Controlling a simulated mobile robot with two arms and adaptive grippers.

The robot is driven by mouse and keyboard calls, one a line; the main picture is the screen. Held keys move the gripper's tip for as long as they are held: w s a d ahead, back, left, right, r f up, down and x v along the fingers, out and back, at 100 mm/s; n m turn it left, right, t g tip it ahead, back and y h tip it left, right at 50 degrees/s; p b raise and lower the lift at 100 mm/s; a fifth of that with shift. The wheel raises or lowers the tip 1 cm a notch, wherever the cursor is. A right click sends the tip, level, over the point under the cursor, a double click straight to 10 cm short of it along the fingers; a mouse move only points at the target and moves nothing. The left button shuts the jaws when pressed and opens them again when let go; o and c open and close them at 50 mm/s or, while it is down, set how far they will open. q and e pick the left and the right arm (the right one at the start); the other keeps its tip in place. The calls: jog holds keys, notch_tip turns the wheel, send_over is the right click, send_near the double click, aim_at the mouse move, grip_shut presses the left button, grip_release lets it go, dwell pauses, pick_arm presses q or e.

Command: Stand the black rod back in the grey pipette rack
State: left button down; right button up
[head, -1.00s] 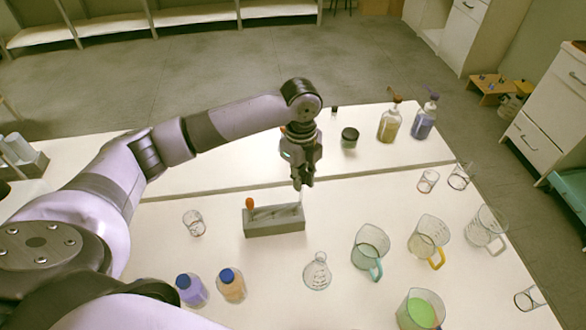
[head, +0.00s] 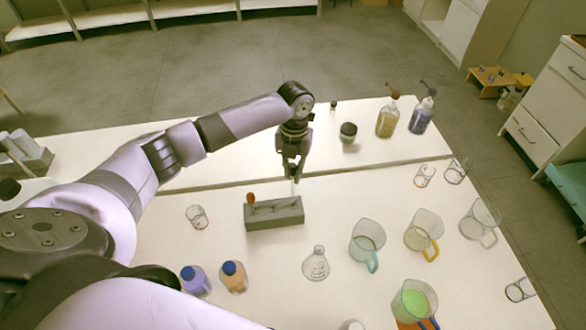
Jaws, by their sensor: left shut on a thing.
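The grey pipette rack (head: 275,217) stands on the near table. A red-orange-topped rod (head: 250,198) stands at its left end. My left gripper (head: 294,174) is just above and behind the right part of the rack, pointing down. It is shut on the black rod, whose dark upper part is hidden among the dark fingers. Only a thin pale piece (head: 293,188) shows below the fingertips, near the rack's right end. I cannot tell whether its lower end is in the rack or behind it. My right gripper is not in view.
A clear flask (head: 316,266) and several handled jugs, one being a teal jug (head: 366,243), stand to the right. A purple bottle (head: 194,280) and an orange bottle (head: 233,277) stand in front. A small glass (head: 197,217) is left of the rack. A dark-lidded jar (head: 348,133) stands behind.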

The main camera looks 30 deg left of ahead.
aim_at(293, 184)
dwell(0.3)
pick_arm(q)
jog(key=shift+f, duration=0.8)
jog(key=shift+f+b, duration=0.8)
jog(key=shift+f, duration=0.6)
jog(key=shift+f, duration=0.2)
jog(key=shift+f+b, duration=1)
jog(key=shift+f, duration=0.5)
